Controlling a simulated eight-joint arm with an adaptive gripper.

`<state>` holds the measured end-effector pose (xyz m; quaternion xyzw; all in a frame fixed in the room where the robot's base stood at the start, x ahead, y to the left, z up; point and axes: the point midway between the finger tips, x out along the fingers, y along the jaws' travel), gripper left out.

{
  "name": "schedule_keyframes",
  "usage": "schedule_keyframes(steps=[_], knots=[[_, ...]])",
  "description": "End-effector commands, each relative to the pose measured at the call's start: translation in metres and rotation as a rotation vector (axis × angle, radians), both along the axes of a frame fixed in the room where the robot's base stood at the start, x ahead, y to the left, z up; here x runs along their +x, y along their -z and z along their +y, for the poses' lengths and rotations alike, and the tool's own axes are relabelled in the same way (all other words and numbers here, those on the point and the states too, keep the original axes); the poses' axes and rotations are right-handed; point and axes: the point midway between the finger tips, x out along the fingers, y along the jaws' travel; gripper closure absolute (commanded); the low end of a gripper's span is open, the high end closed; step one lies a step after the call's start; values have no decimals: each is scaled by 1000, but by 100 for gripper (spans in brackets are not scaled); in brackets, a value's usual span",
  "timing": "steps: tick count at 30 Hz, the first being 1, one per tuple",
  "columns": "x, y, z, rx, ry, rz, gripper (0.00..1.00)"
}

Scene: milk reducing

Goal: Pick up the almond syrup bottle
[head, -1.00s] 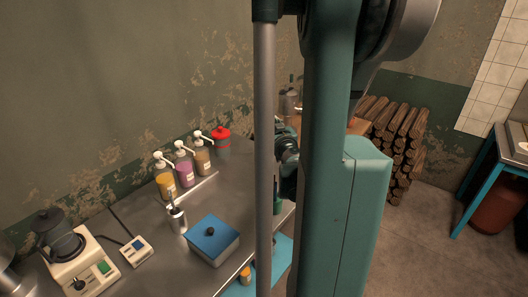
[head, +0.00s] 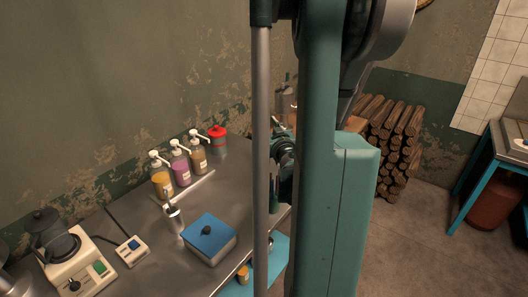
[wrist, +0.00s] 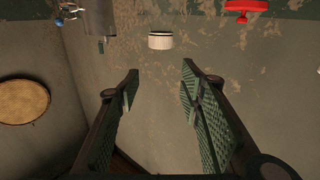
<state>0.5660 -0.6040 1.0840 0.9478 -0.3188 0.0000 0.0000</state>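Three pump bottles with white pumps stand in a row on the metal counter against the wall: a yellow one (head: 162,182), a purple one (head: 181,170) and a tan one (head: 198,159). Their labels are too small to read, so I cannot tell which is almond syrup. My gripper (wrist: 158,82) is open in the wrist view, with nothing between its fingers. In the head view, my column hides most of the arm and the gripper's fingers cannot be made out. No pump bottle can be clearly identified in the wrist view.
A red-lidded container (head: 217,139) stands just beyond the bottles. In the wrist view, a white cylinder (wrist: 160,41) lies beyond the fingers.

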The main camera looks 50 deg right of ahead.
Motion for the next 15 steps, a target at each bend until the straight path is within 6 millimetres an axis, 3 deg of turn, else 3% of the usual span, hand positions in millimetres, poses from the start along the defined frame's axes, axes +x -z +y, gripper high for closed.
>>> schedule_keyframes(steps=[15], knots=[[0, 9, 0, 0, 0, 0, 62]])
